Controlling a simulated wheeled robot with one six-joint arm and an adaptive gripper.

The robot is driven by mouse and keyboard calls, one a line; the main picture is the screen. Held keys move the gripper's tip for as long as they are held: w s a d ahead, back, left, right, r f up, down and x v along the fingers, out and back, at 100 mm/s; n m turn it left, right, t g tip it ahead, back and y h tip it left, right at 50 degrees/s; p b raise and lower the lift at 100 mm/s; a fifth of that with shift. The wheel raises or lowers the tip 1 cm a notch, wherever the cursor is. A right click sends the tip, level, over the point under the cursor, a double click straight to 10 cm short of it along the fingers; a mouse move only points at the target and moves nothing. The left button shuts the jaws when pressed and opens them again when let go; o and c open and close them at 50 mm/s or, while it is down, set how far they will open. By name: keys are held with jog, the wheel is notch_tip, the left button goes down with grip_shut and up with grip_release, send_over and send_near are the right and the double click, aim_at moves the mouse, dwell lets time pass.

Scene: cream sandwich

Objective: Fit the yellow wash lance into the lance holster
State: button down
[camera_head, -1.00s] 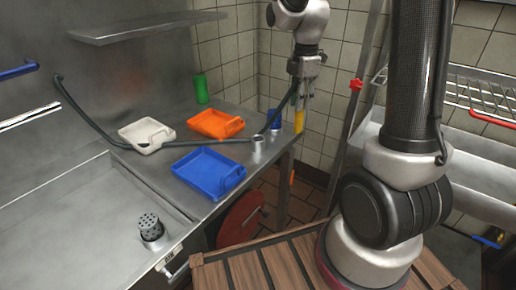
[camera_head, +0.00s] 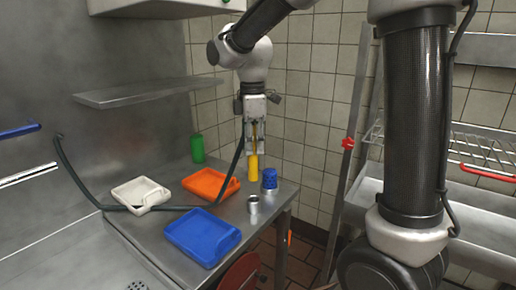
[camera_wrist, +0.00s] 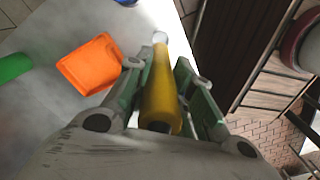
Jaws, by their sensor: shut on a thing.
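The yellow wash lance (camera_head: 253,168) hangs upright from my gripper (camera_head: 254,138), low over the back right of the steel counter. My gripper is shut on it; in the wrist view the lance (camera_wrist: 161,90) lies between the two fingers, its pale tip pointing away. A dark hose (camera_head: 236,172) runs from the lance down to the counter. A short open metal cylinder (camera_head: 254,206), which looks like the lance holster, stands near the counter's right edge, in front of the lance and apart from it. Whether the lance tip touches the counter cannot be told.
A blue cylinder on a metal base (camera_head: 269,180) stands close right of the lance. Orange (camera_head: 208,184), white (camera_head: 140,194) and blue (camera_head: 202,236) trays lie left and in front. A green cylinder (camera_head: 197,149) stands at the back. A wire rack (camera_head: 480,150) is at right.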

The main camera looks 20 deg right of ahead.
jog(key=shift+s, duration=0.1)
jog(key=shift+f, duration=0.15)
send_over(254, 180)
jog(key=w, duration=0.1)
jog(key=shift+w+d+f, duration=0.1)
jog(key=shift+d+f, duration=0.05)
jog(key=shift+f, duration=2.65)
jog(key=shift+f, duration=2.45)
jog(key=c, duration=1.2)
grip_release()
jog(key=shift+o, duration=0.2)
notch_tip(254, 180, up, 12)
jog(key=shift+m, duration=0.3)
